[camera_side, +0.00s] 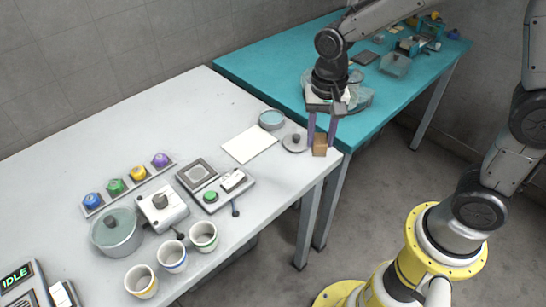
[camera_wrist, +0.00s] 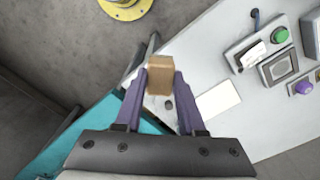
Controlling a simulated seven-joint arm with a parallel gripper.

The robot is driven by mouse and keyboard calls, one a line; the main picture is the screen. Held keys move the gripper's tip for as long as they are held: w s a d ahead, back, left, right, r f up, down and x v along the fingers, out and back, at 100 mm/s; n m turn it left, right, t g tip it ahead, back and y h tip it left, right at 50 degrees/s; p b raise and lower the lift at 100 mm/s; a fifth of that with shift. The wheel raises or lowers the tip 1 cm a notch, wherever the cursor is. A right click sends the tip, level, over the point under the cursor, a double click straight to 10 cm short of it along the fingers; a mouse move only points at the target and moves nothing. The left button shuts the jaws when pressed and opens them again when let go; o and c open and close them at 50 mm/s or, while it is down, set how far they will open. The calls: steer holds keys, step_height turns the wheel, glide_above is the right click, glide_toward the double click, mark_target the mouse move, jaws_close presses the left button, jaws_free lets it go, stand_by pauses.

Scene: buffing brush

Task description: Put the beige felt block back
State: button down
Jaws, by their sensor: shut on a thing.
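The beige felt block (camera_side: 320,145) is a small brownish block at the right corner of the white table in the side view. My gripper (camera_side: 322,142) points down and is shut on it. In the wrist view the block (camera_wrist: 160,77) sits between the tips of the two purple fingers of my gripper (camera_wrist: 160,82). The block's height over the table corner is hard to tell, and the fingers hide part of its sides.
A round lid with a knob (camera_side: 294,143) is just left of the block, with a round teal dish (camera_side: 271,119) and a white sheet (camera_side: 250,144) beyond. Cups (camera_side: 172,257), a pot (camera_side: 116,232) and devices (camera_side: 213,190) crowd the left. A teal table (camera_side: 270,68) adjoins.

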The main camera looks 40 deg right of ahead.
steer(key=w+f, duration=0.3)
steer(key=w, duration=0.1)
steer(key=w+a+f, duration=0.1)
steer(key=w+f, duration=0.2)
steer(key=w, duration=0.1)
steer(key=w+a+f, duration=0.1)
steer(key=w+f, duration=0.2)
steer(key=w, duration=0.1)
steer(key=shift+w, duration=0.25)
steer(key=shift+w+f, duration=0.15)
steer(key=shift+f, duration=0.1)
steer(key=shift+w+f, duration=0.1)
steer(key=shift+f, duration=1.45)
steer(key=shift+f, duration=0.1)
steer(key=c, duration=0.5)
jaws_free()
step_height(320, 180, up, 12)
steer(key=shift+r, duration=0.2)
